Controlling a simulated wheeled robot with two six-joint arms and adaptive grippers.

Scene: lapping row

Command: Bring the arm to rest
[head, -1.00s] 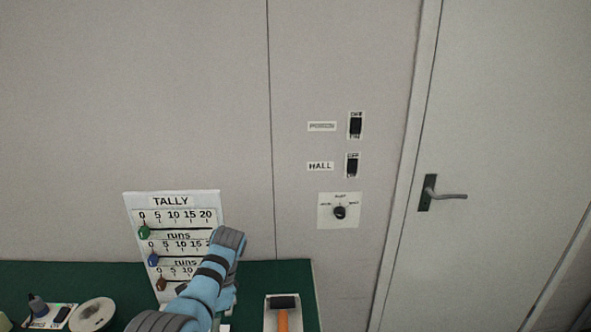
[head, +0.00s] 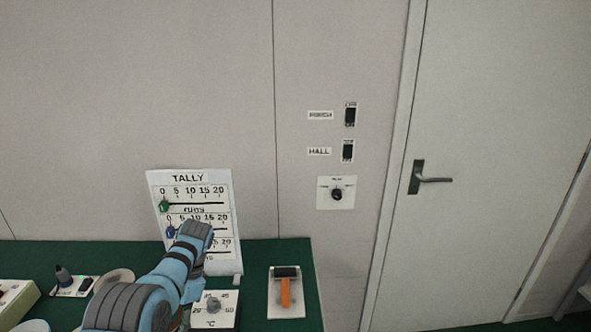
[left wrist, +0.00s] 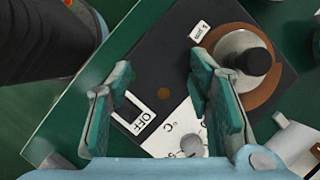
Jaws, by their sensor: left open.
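My left arm (head: 165,282) comes in from the lower left in the head view. Its blue links with dark bands rise in front of the lower part of the TALLY board, and its gripper cannot be made out there. In the left wrist view my left gripper (left wrist: 160,78) is open, with nothing between its green-grey fingers. It points down over a dark plate (left wrist: 165,60). An OFF switch (left wrist: 132,105) and a white °C panel (left wrist: 165,143) show between and behind the fingers. My right gripper is not in view.
The TALLY board (head: 190,180) with sliders stands at the bench's (head: 258,262) back. A °C dial box (head: 228,312) and an orange-handled lever (head: 286,293) are to the right. A brown disc (left wrist: 268,92) bears a grey, black-topped weight (left wrist: 244,52). Wall switches and a door (head: 490,150) are beyond.

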